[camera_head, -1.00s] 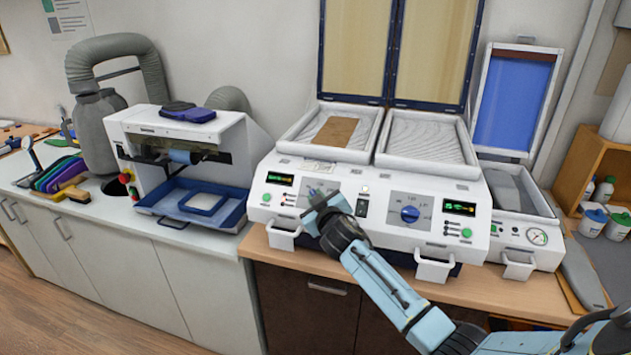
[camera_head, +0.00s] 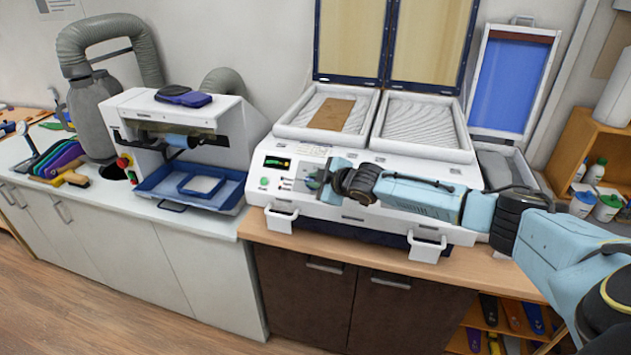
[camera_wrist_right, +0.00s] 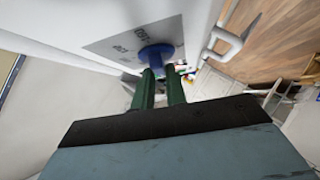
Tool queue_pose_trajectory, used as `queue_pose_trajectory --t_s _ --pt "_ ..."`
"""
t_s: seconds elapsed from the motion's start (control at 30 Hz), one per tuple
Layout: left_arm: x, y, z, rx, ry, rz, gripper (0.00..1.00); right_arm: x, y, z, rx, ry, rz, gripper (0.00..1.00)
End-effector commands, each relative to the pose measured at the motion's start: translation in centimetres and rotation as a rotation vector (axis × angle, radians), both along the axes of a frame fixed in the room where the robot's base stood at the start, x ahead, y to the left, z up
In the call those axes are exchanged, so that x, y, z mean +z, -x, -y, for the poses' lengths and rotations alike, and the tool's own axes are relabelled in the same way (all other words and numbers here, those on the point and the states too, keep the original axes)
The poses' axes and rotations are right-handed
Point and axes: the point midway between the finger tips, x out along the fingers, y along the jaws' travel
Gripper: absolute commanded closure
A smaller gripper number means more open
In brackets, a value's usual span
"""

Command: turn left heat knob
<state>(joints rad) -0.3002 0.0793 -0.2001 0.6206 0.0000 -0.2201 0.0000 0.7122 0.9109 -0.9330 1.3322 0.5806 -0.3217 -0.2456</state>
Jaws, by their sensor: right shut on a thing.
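The white heating machine (camera_head: 455,170) stands on the counter, its left panel in front of me. The left heat knob is a blue dial (camera_wrist_right: 157,52) on a grey printed plate in the right wrist view. In the head view it is largely hidden by my right gripper (camera_head: 322,183). In the right wrist view the two green fingers of my right gripper (camera_wrist_right: 160,76) are closed on the knob. The arm lies nearly level across the machine's front and hides the right knob. My left gripper is not in view.
A green display (camera_head: 277,162) is left of the gripper. White handles (camera_head: 281,218) jut from the machine's front. A press with a blue tray (camera_head: 178,193) stands to the left. Two heating trays (camera_head: 424,122) lie open above the panel.

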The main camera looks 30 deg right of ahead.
Motion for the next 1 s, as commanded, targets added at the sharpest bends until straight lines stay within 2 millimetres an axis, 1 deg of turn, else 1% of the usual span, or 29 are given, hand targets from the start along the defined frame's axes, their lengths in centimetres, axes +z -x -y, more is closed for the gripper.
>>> queue_pose_trajectory --t_s 0.03,0.37,0.9,0.93,1.0 --pt "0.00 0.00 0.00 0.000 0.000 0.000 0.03 0.28 -0.12 0.22 0.010 0.010 -0.005 1.00" --pt "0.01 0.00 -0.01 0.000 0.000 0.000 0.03 0.26 -0.14 0.14 0.065 0.038 -0.042 1.00" --pt "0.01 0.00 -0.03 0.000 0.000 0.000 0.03 0.26 -0.15 0.03 0.077 0.043 -0.048 1.00" --pt "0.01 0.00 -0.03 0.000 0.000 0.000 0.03 0.26 -0.15 0.02 0.077 0.043 -0.048 0.85" --pt "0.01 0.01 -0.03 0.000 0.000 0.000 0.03 0.27 -0.15 0.01 0.077 0.044 -0.048 0.76"
